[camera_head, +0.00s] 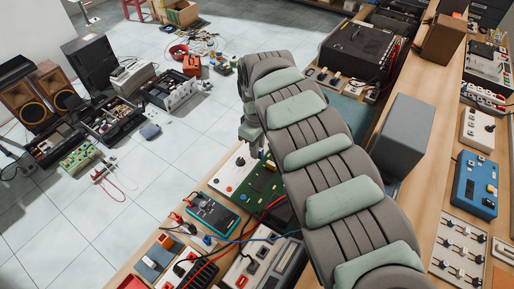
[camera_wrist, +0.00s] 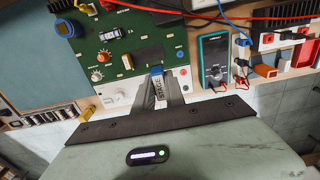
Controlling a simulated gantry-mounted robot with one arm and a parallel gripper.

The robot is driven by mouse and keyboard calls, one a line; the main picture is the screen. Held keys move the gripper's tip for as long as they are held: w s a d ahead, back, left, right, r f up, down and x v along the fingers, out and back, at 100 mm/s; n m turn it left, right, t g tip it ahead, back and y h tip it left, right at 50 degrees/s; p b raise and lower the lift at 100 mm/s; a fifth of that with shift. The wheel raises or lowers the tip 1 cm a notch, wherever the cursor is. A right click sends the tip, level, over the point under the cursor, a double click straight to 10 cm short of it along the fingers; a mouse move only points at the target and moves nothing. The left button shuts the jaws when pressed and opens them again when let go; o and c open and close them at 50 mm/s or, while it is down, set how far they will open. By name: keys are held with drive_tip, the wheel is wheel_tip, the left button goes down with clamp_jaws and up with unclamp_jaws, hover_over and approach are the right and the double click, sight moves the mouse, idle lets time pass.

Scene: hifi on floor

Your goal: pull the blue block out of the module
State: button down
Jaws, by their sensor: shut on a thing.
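In the wrist view my gripper (camera_wrist: 160,84) has its two grey fingers close together around a small blue block (camera_wrist: 157,71). The block's upper end shows at the fingertips, at the lower edge of a green circuit-board module (camera_wrist: 118,50). I cannot tell whether the block is still seated in the module. In the head view my gripper (camera_head: 254,148) points down over the bench, beside a white panel with a red knob (camera_head: 232,170) and the green module (camera_head: 262,184). The block cannot be made out there.
A teal multimeter (camera_wrist: 213,62) lies right of the module in the wrist view, with red and blue cables near it. A grey box (camera_head: 403,135) stands on the bench right of my arm. Speakers (camera_head: 38,90) and open electronics cases lie on the tiled floor.

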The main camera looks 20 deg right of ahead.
drive_tip(key=shift+r, duration=0.1)
drive_tip(key=shift+r+p, duration=2.75)
drive_tip(key=shift+r, duration=0.95)
